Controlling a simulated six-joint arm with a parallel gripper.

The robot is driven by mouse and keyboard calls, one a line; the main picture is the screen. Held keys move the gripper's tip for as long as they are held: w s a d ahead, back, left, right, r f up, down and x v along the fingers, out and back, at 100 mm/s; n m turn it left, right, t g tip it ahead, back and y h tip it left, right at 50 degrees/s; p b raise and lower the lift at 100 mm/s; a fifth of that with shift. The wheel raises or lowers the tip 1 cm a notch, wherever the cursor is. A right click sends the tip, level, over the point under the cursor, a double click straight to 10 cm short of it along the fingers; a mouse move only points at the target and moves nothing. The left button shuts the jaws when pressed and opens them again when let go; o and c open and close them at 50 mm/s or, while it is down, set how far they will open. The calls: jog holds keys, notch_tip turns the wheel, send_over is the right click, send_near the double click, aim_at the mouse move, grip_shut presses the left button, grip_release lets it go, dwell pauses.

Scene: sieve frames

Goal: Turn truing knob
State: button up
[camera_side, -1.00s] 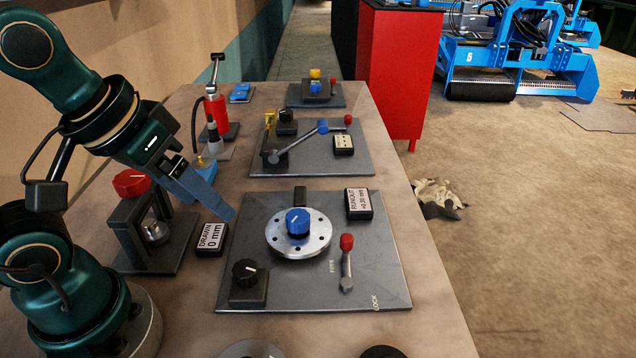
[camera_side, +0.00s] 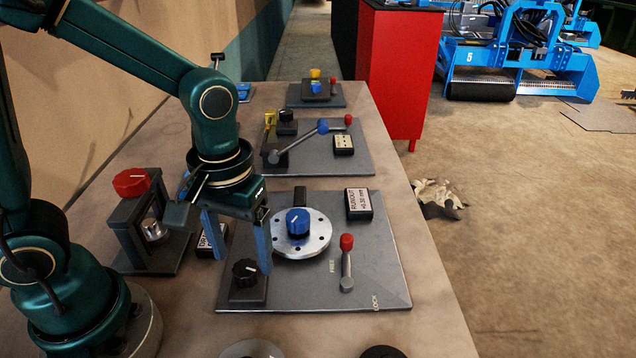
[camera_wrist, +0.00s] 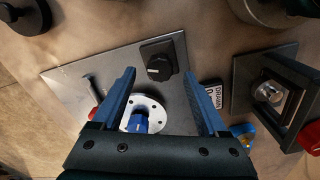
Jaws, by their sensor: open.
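A black knob (camera_side: 246,270) with a pale pointer mark sits on a dark block at the front left of the grey runout plate (camera_side: 385,290). A blue knob (camera_side: 297,221) stands on a round silver disc (camera_side: 312,246) behind it. My gripper (camera_side: 246,262) points down, open and empty, above the black knob. In the wrist view the black knob (camera_wrist: 158,66) lies between the blue fingertips, and the blue knob (camera_wrist: 138,124) shows nearer the gripper's palm. Whether a finger touches the black knob cannot be told.
A red-tipped lever (camera_side: 347,262) stands right of the disc, with FREE and LOCK marks. The runout display (camera_side: 358,204) reads +0.30 mm. A press with a red knob (camera_side: 132,182) stands left.

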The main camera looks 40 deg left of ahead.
jog(key=shift+f, duration=1.1)
grip_shut()
jog(key=shift+m, duration=0.3)
